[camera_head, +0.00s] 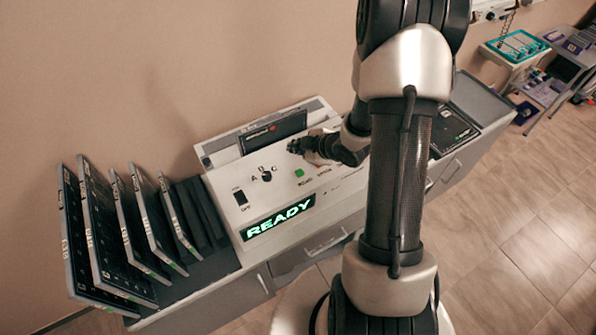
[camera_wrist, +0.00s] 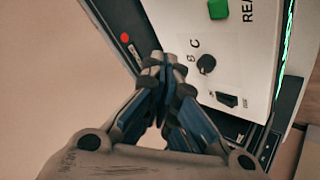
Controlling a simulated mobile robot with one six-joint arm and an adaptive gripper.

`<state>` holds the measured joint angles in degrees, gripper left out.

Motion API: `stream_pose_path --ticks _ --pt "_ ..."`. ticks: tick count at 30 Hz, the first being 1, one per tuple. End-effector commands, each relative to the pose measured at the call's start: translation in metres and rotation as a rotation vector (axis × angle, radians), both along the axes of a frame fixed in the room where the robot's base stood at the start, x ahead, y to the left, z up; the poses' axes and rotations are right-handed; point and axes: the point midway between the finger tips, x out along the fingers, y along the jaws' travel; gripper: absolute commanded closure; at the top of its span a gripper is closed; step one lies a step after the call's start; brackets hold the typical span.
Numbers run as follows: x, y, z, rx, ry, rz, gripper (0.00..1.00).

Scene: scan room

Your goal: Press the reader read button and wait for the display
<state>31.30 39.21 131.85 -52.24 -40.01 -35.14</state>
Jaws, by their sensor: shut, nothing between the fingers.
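The reader (camera_head: 226,185) is a white console on the counter. Its display (camera_head: 280,218) shows READY in lit green letters. The green read button (camera_head: 299,173) is on the top panel; it also shows at the top edge of the wrist view (camera_wrist: 218,9), with a partly cut-off READ label beside it. My gripper (camera_head: 295,146) is shut and empty, above the back part of the reader and apart from the button. In the wrist view its fingertips (camera_wrist: 165,66) meet near the dark slot, left of the knob.
A black knob (camera_head: 266,175) and a switch (camera_head: 241,198) are left of the button. A dark plate (camera_head: 272,133) stands in the slot behind. Several upright dark cassettes (camera_head: 120,225) fill a rack at left. Another dark panel (camera_head: 455,130) lies right of my arm.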

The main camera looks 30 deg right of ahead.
Motion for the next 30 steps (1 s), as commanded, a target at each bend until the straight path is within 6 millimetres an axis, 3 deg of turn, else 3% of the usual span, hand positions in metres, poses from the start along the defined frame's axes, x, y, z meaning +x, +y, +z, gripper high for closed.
stream_pose_path --ticks 13,30 --pt "0.000 0.000 -0.011 0.000 0.001 -0.002 1.00" --pt "0.000 0.000 -0.084 -0.001 0.002 -0.003 1.00"
